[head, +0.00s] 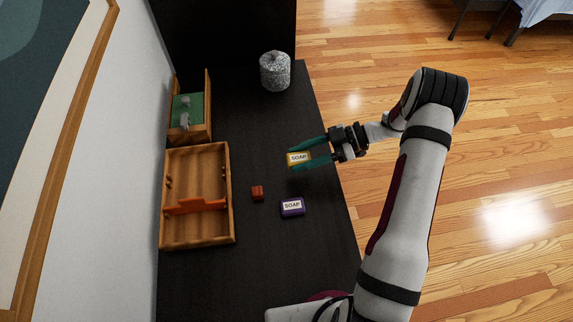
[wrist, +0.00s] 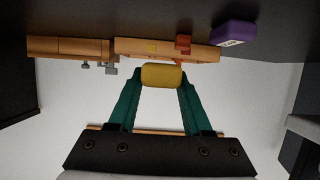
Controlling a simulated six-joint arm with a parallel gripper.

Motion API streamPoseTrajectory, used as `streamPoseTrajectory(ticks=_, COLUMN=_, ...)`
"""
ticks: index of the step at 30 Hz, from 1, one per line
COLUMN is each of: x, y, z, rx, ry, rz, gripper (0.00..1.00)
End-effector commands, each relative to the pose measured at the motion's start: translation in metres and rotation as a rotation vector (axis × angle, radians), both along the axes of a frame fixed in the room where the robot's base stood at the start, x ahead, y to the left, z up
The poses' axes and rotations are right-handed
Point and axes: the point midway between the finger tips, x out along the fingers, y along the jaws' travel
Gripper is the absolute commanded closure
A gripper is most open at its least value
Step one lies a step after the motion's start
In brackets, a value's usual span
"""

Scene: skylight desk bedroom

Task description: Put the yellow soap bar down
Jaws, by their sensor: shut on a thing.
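The yellow soap bar (head: 299,159) has a white "SOAP" label and is between the green fingers of my gripper (head: 308,157), over the dark desk. In the wrist view the yellow soap bar (wrist: 161,75) sits between the two fingertips of my gripper (wrist: 160,82), which are shut on it. The head view looks from above, so I cannot tell how high the bar is over the desk top.
A purple soap bar (head: 292,207) and a small red-brown block (head: 257,193) lie on the desk (head: 262,265). A wooden tray (head: 232,215) with an orange divider (head: 195,205), a green-lined wooden box (head: 209,130) and a speckled lidded jar (head: 275,71) stand around. Bare desk lies between the jar and gripper.

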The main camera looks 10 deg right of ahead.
Motion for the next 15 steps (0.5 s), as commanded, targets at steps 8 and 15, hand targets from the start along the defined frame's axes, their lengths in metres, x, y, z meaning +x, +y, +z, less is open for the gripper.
streamPoseTrajectory(ticks=8, x=0.017, y=0.034, z=-0.036, rx=0.001, ry=0.003, rz=-0.001, gripper=1.0)
streamPoseTrajectory(ticks=15, x=0.017, y=0.033, z=-0.059, rx=0.0, ry=-0.001, rz=-0.002, gripper=1.0)
